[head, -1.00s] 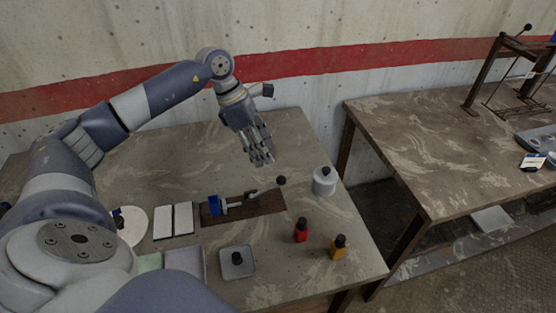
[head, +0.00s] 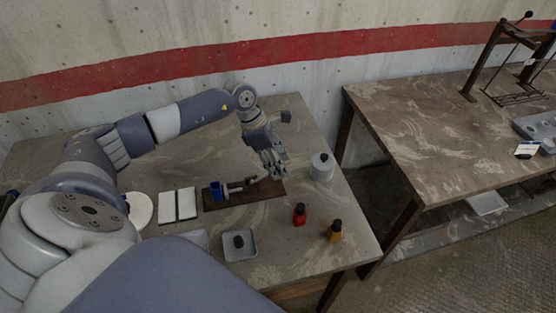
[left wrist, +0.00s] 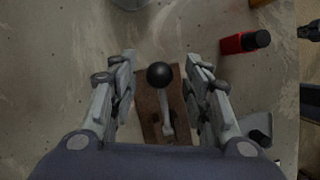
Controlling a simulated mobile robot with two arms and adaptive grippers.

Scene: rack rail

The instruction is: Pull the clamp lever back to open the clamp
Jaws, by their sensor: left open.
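The clamp (head: 218,190) sits on a dark wooden board (head: 262,192) on the left table, with a blue part at its left end. Its lever ends in a black ball knob, which shows in the left wrist view (left wrist: 160,75); the grey lever arm (left wrist: 166,112) runs down from it over the board. My left gripper (head: 276,172) is over the right end of the board, around the lever's knob end. In the left wrist view the open fingers (left wrist: 160,90) stand on both sides of the knob, with a gap on each side. The knob is hidden in the head view.
A grey-white canister (head: 322,167) stands just right of the gripper. White blocks (head: 178,204) lie left of the board. A second table (head: 440,130) stands right, across a gap.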

